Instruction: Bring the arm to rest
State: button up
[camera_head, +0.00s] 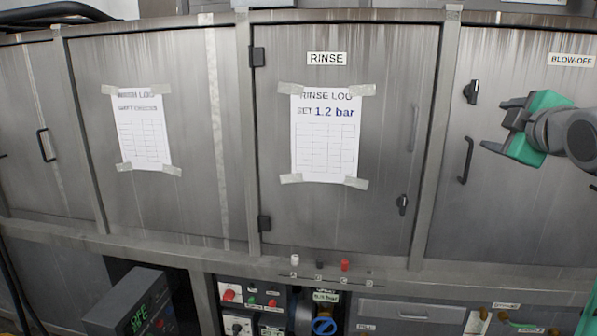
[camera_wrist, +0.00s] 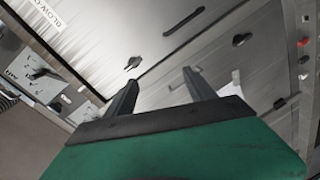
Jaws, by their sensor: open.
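My gripper (camera_head: 500,132) is at the right of the head view, in front of the grey BLOW-OFF door (camera_head: 520,215). Its green and dark body points left, and it holds nothing. In the wrist view my gripper (camera_wrist: 158,80) shows two dark fingers spread apart with nothing between them. Behind them is the grey metal door front with a dark bar handle (camera_wrist: 184,20). I cannot tell the exact gap between the fingers and the door.
The RINSE door (camera_head: 390,150) carries a taped log sheet (camera_head: 325,140). Another sheet (camera_head: 143,128) hangs further left. A bar handle (camera_head: 466,160) and a dark latch (camera_head: 471,92) sit left of my gripper. Below the ledge are a control panel (camera_head: 250,300) and a display box (camera_head: 130,305) reading OFF.

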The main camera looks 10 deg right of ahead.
jog(key=w+a+f+m+g+y+p, duration=0.1)
jog(key=a+f+m+g+y+p, duration=0.15)
jog(key=a+f+p, duration=0.4)
jog(key=a+f+m+g+y+p, duration=0.1)
jog(key=a+f+m+g+p, duration=0.25)
jog(key=a+f, duration=0.55)
jog(key=s+a+f+m+g+p, duration=0.4)
jog(key=s+a+f+g+p, duration=0.1)
jog(key=s+a+f, duration=0.8)
jog(key=s+a+g, duration=0.1)
jog(key=s, duration=0.2)
jog(key=shift+s+a+f+m+p, duration=0.15)
jog(key=shift+s+f+m+p, duration=0.2)
jog(key=shift+m+p, duration=0.05)
